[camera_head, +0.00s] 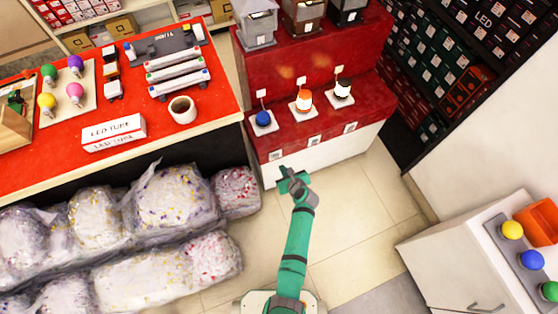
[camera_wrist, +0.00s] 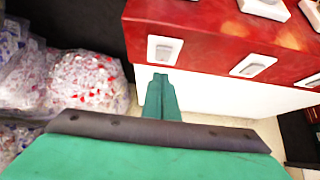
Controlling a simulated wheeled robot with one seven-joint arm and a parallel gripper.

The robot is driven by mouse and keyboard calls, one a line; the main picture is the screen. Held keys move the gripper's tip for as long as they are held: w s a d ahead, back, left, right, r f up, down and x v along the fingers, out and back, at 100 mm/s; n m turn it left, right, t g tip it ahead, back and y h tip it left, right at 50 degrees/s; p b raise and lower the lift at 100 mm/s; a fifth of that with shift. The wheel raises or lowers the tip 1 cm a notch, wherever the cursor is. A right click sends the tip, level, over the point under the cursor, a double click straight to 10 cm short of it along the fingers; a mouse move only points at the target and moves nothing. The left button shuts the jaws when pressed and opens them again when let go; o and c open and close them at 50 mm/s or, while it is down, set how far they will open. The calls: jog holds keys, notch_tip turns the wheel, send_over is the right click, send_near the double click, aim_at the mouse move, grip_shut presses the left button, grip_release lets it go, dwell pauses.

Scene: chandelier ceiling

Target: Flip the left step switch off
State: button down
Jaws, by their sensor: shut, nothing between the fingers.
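The left step switch (camera_head: 275,155) is a small white plate on the red front face of the lower step. In the wrist view the left switch (camera_wrist: 164,50) has a pale rocker with a grey middle; I cannot tell whether it is on or off. My gripper (camera_head: 283,172) is just in front of and below this switch in the head view. In the wrist view its green fingers (camera_wrist: 160,82) are together and empty, with their tips just below the switch plate. I cannot tell whether they touch the step. The middle switch (camera_wrist: 252,65) and right switch (camera_wrist: 311,80) sit to the right.
The red stepped stand (camera_head: 375,95) carries a blue lamp (camera_head: 263,118), an orange lamp (camera_head: 304,101) and a black-topped lamp (camera_head: 343,89). Clear bags (camera_head: 165,200) fill the floor at left. A white cabinet (camera_head: 450,255) stands at right. Tiled floor between is open.

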aim_at(275, 153)
jog(key=shift+w+a+f, duration=0.1)
jog(key=shift+w+a, duration=0.2)
jog(key=shift+w, duration=0.5)
jog(key=shift+w+a+f, duration=0.1)
jog(key=shift+w+a, duration=0.25)
jog(key=shift+w, duration=0.45)
jog(key=shift+w+a, duration=0.3)
jog(key=shift+w, duration=0.5)
jog(key=shift+w+r, duration=0.1)
jog(key=shift+w, duration=0.1)
jog(key=shift+w+a, duration=0.2)
jog(key=shift+w, duration=0.05)
jog(key=shift+a, duration=0.1)
jog(key=shift+r, duration=0.15)
jog(key=shift+s+r, duration=0.1)
jog(key=shift+r, duration=0.6)
